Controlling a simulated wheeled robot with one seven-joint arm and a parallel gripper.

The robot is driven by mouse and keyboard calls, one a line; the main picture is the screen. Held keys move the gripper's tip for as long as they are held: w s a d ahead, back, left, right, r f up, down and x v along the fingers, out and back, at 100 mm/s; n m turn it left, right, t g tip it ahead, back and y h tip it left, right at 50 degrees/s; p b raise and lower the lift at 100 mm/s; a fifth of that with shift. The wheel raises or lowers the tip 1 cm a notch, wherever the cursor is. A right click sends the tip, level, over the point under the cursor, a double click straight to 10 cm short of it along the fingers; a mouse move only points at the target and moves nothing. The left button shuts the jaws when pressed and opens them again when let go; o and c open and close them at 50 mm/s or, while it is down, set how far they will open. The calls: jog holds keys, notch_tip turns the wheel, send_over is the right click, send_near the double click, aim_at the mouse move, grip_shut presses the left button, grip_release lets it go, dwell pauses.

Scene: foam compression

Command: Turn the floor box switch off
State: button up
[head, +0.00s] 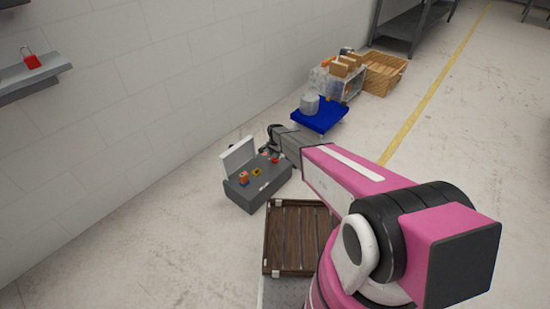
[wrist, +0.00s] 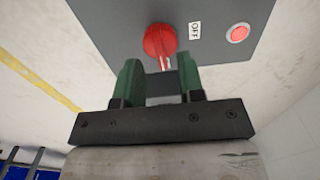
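The grey floor box (head: 258,192) stands on the floor near the wall with its pale lid (head: 238,156) raised. In the wrist view its grey panel (wrist: 100,22) carries a round red switch (wrist: 158,40), with an OFF label (wrist: 195,31) to its right. A pale mark or pointer on the switch points down in the picture, toward my gripper. My gripper (wrist: 158,66) is open. Its two green fingertips lie on either side of the switch's lower edge with a gap between them; I cannot tell whether they touch it. In the head view my gripper is at the box's far right end.
A red button (wrist: 238,33) sits right of the label. A small orange-and-blue item (head: 243,178) is on the box. A wooden crate (head: 267,245) stands in front, a blue platform (head: 318,117) behind. The floor at left is clear.

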jog(key=shift+f, duration=1.35)
grip_shut()
jog(key=shift+n, duration=0.4)
jog(key=n, duration=0.3)
jog(key=shift+n, duration=0.4)
jog(key=n, duration=1.3)
jog(key=shift+r+n, duration=0.1)
jog(key=shift+n, duration=0.2)
